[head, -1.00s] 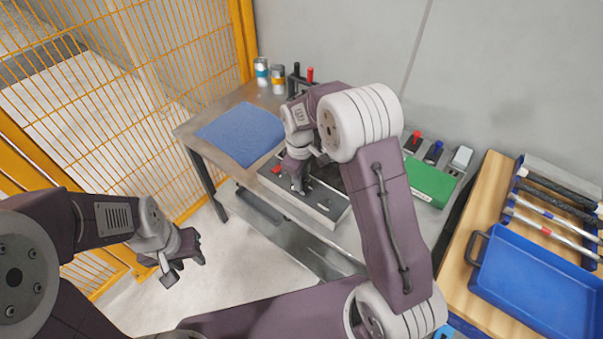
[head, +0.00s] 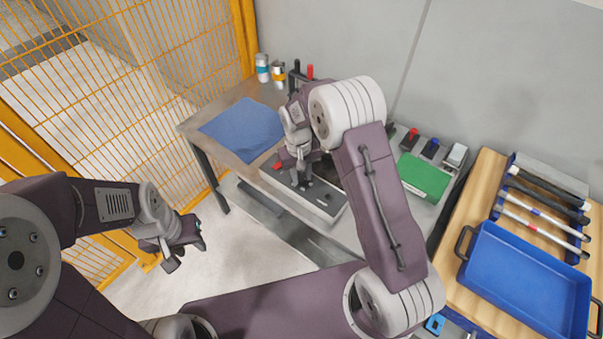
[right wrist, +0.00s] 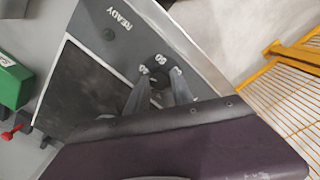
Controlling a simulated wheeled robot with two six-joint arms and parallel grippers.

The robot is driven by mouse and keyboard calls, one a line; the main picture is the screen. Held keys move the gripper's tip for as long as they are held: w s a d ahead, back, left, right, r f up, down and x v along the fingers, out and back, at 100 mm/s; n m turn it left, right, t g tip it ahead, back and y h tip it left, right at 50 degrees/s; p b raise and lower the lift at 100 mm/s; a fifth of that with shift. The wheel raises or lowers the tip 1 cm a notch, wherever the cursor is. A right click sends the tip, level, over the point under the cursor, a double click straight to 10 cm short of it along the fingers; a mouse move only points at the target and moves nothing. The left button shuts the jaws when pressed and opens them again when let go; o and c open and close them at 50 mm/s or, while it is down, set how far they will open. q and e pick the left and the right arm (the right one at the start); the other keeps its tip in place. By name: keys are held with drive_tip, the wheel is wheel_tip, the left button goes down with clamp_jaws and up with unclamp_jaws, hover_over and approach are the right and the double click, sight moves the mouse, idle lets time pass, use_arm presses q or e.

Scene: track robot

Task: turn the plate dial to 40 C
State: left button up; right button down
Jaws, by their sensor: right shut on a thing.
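The plate unit (head: 325,205) is a grey box on the metal table, with a red part at its left end. In the right wrist view its dark panel (right wrist: 92,48) shows the word READY and a green round lamp. My right gripper (head: 303,182) is down at the panel. In the right wrist view its fingers (right wrist: 160,92) are shut on the dial, one on each side. The dial's pointer cannot be made out. My left gripper (head: 187,252) is open and empty, away from the table.
A blue cloth (head: 242,130) lies left of the plate unit, with two cans (head: 270,72) behind. A green block (head: 424,178) stands to the right. A blue tray (head: 525,280) and several rods lie on the wooden table. A yellow fence (head: 110,90) borders the left.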

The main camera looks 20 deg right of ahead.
sight(300, 178)
idle(0.3)
drive_tip(key=c, duration=1.1)
unclamp_jaws()
wheel_tip(300, 178, up, 9)
drive_tip(key=shift+a, duration=0.25)
